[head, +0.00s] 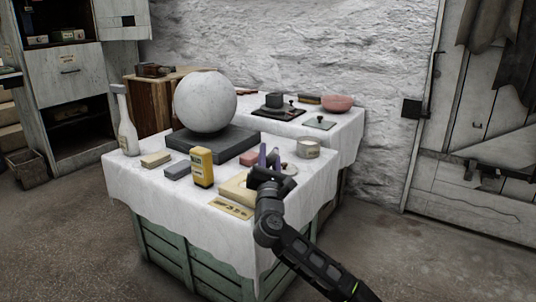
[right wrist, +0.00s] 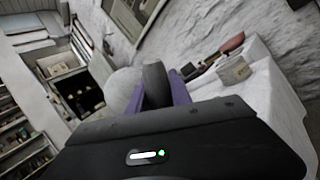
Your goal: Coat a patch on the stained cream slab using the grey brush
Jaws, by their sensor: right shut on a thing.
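The cream slab (head: 234,190) lies near the front right corner of the white-clothed table, partly hidden behind my right gripper. My right gripper (head: 267,168) is over the slab's right side, shut on a grey thing that I take for the grey brush. In the right wrist view this dark grey brush (right wrist: 155,84) stands up between purple parts. The brush's bristles are hidden, and I cannot tell whether it touches the slab. Stains on the slab are too small to make out. My left gripper is not in view.
A big plaster sphere (head: 205,101) rests on a dark base (head: 212,147). A yellow container (head: 202,168), a grey block (head: 178,172), a white bottle (head: 126,122) and a round tin (head: 308,149) stand around. A second table behind holds a pink bowl (head: 338,103).

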